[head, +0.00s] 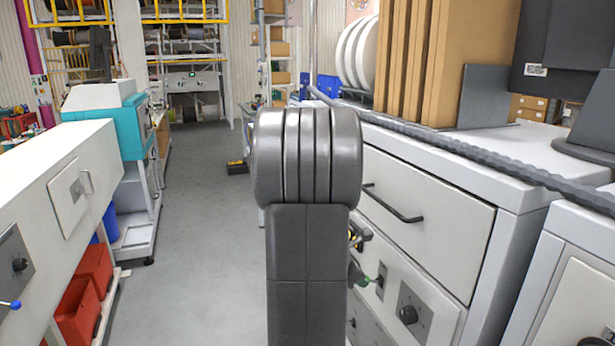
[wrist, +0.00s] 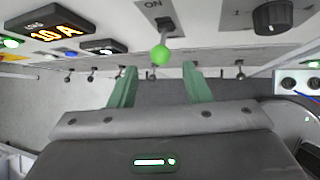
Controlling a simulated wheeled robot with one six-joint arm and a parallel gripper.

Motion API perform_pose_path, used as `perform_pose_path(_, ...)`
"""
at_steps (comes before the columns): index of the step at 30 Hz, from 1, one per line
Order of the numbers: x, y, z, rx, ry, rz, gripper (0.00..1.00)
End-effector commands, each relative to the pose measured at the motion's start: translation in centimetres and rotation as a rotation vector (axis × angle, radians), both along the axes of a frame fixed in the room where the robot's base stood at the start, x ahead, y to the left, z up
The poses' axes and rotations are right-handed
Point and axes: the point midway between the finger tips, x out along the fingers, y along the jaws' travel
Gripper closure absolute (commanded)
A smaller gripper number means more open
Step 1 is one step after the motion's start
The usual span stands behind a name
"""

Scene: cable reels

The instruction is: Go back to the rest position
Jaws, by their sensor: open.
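My gripper (wrist: 158,82) shows in the wrist view as two green fingers standing apart with nothing between them. A lever with a green ball tip (wrist: 160,55) and an "ON" label sits on the white panel just beyond the fingers, and I see no contact. In the head view my arm (head: 307,200) stands upright in the middle and hides most of the gripper. A small green part shows at the arm's right edge, close to the cabinet (head: 430,205) front.
The panel also carries a black dial (wrist: 273,17) and a lit "10 A" display (wrist: 50,28). A grey-edged worktop with cardboard sheets (head: 440,65) is at right. A white machine (head: 75,190) and red bins (head: 85,290) line the left. The grey aisle floor (head: 200,220) between is mostly clear.

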Motion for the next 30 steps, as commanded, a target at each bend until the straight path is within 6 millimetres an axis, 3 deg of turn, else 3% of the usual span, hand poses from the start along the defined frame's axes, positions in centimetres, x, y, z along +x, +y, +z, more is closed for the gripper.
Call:
perform_pose_path(6, 1.7, -2.0, -3.1, 0.0, 0.004, -0.001, 0.56)
perform_pose_path(12, 2.7, -3.0, -4.7, 0.0, 0.002, -0.001, 0.56)
perform_pose_path(30, 2.8, -3.0, -4.7, 0.0, -0.001, 0.002, 0.56)
